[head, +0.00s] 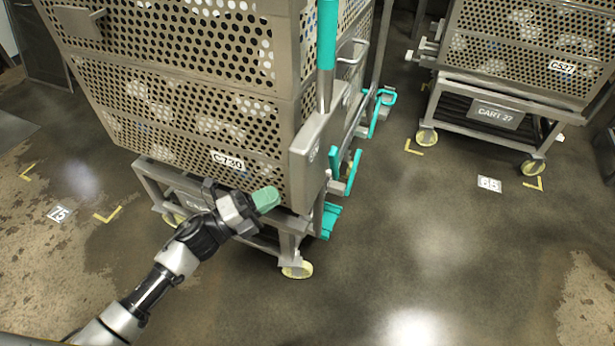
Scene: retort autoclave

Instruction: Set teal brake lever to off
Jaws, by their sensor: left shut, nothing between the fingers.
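A tall lever with a teal grip (327,35) stands upright at the near corner of the perforated metal cart C730 (185,110). Its grey rod goes down into a grey housing (318,150) on the corner post. A teal pedal-like piece (328,220) sits low beside the same corner. Which teal part is the brake lever is not labelled legibly. My left gripper (265,199) is shut and empty, with pale green fingertips, in front of the cart's lower frame and below and left of the grip. My right gripper is out of view.
More teal handles (382,105) and a teal bracket (347,172) stick out on the cart's right side. Open floor (440,240) lies right of the near cart.

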